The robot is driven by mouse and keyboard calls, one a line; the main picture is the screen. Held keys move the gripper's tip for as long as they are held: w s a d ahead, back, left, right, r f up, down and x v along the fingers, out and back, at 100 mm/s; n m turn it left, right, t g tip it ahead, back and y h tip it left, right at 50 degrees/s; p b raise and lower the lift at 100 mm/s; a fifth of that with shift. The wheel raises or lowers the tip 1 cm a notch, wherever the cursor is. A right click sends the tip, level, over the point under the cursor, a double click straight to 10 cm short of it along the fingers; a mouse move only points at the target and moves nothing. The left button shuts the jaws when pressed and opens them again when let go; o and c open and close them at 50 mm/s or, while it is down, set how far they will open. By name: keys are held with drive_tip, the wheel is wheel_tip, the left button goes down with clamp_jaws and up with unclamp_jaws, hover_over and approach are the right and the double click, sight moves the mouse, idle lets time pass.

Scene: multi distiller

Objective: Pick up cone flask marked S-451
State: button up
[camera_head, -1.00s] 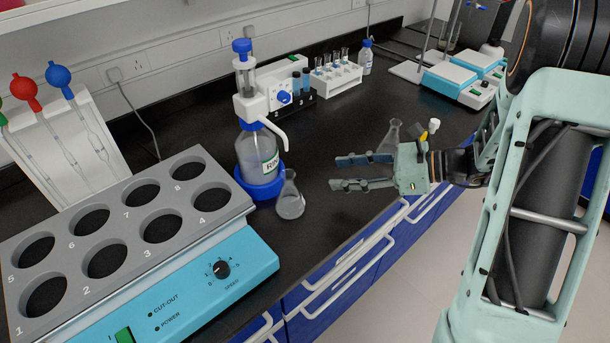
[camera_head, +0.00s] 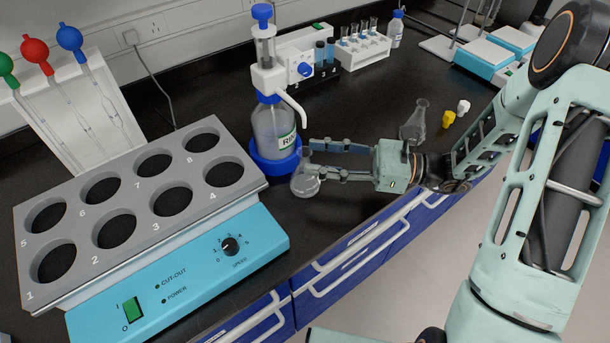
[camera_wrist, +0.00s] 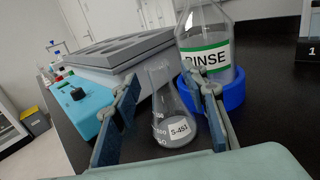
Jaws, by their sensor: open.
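The cone flask marked S-451 (camera_head: 304,182) stands upright on the dark bench, in front of the rinse bottle. In the wrist view the flask (camera_wrist: 170,115) shows its S-451 label and lies between my two fingers. My gripper (camera_head: 314,160) is open, with its fingertips around the flask at about neck to body height in the head view. In the wrist view my gripper's fingers (camera_wrist: 166,95) stand apart on either side of it. I cannot tell whether either finger touches the glass.
The rinse bottle (camera_head: 270,130) in its blue base (camera_head: 275,168) stands close behind the flask. A grey-blue shaker (camera_head: 245,243) with numbered holes is to the left. Another flask (camera_head: 415,122) and yellow and white stoppers (camera_head: 448,119) lie to the right.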

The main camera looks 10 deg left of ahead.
drive_tip(key=a, duration=0.3)
drive_tip(key=shift+s+a, duration=0.25)
clamp_jaws()
